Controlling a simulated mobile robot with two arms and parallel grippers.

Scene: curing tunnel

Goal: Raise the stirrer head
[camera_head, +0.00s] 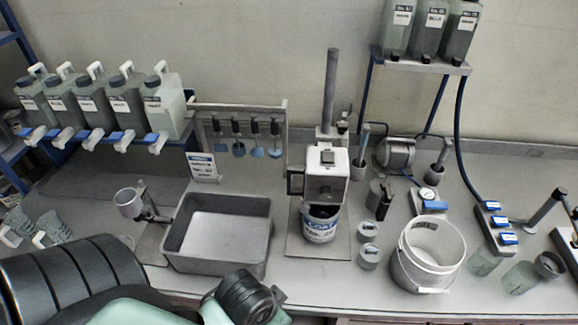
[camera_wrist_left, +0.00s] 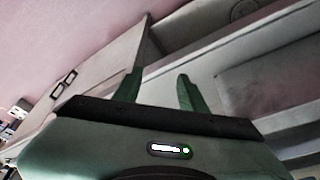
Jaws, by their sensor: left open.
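The stirrer stands near the middle of the bench in the head view. Its white boxy stirrer head (camera_head: 325,178) sits low on a dark upright column (camera_head: 331,85), with a dark square handle (camera_head: 295,182) on its left side. A labelled blue-and-white can (camera_head: 320,226) stands directly beneath the head, and the head hides part of its mouth. My left arm shows at the bottom left of the head view, its fingers out of sight there. In the left wrist view my left gripper (camera_wrist_left: 158,90) is open, with nothing between its two green fingers. My right gripper is not in view.
A grey tray (camera_head: 218,268) lies left of the stirrer. A white bucket (camera_head: 397,270) and small tins (camera_head: 368,256) stand to its right. A rack with hanging tools (camera_head: 290,125) is behind left. Several jugs (camera_head: 92,97) line the left shelf.

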